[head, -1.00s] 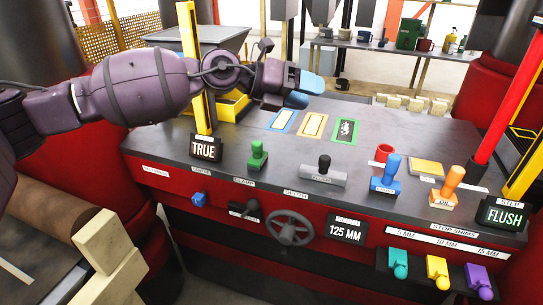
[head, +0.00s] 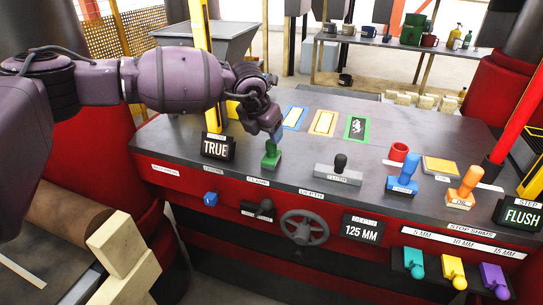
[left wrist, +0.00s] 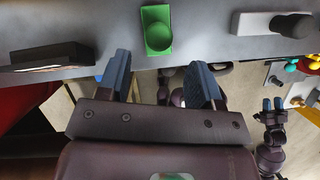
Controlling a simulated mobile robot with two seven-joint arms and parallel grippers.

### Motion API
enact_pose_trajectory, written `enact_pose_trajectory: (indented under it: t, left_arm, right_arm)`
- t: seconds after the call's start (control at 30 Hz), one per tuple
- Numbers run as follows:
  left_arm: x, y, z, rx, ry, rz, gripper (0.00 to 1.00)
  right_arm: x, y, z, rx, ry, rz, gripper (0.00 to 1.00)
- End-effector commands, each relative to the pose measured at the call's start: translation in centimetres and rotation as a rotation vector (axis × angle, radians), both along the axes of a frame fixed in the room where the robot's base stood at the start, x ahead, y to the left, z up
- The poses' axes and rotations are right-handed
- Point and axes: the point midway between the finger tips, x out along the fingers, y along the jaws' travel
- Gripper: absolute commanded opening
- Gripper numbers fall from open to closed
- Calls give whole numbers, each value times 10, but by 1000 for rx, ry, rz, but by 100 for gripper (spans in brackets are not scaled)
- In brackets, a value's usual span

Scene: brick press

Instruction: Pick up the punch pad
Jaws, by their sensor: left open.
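No label that I can read names the punch pad. A green pad with an upright handle (head: 271,155) stands on the dark console top behind the CLAMP label. It also shows in the left wrist view (left wrist: 157,30), just beyond my fingertips. My left gripper (head: 274,128) hangs just above and behind the green handle in the head view. In the left wrist view its two blue fingers (left wrist: 160,72) are apart with nothing between them. My right gripper (left wrist: 272,104) shows small at the right of the left wrist view, its blue fingers apart and empty.
A TRUE sign (head: 217,147) stands left of the green pad, and a grey block with a black knob (head: 339,170) stands to its right. Blue (head: 403,175) and orange (head: 465,188) stamps stand farther right. Three framed cards (head: 323,123) lie behind. A handwheel (head: 304,228) is on the front.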

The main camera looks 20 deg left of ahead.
Motion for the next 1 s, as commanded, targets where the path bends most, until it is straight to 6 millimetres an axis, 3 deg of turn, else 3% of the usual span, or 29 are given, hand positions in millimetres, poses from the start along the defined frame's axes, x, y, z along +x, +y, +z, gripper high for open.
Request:
enact_pose_trajectory:
  t: [0.33, 0.6, 0.93, 1.0]
  left_arm:
    - [11, -3, -23, 0, 0, -2, 59]
    - [26, -5, -54, -1, 0, -1, 59]
    - [29, -6, -61, -1, -2, -2, 59]
    - [29, -6, -61, -1, -2, -2, 52]
  right_arm:
    - [-2, 0, 4, 1, 3, -1, 43]
    - [-9, 0, 7, 4, 17, -8, 43]
    - [-8, 0, 6, 5, 18, -7, 43]
    - [-7, 0, 6, 4, 15, -7, 43]
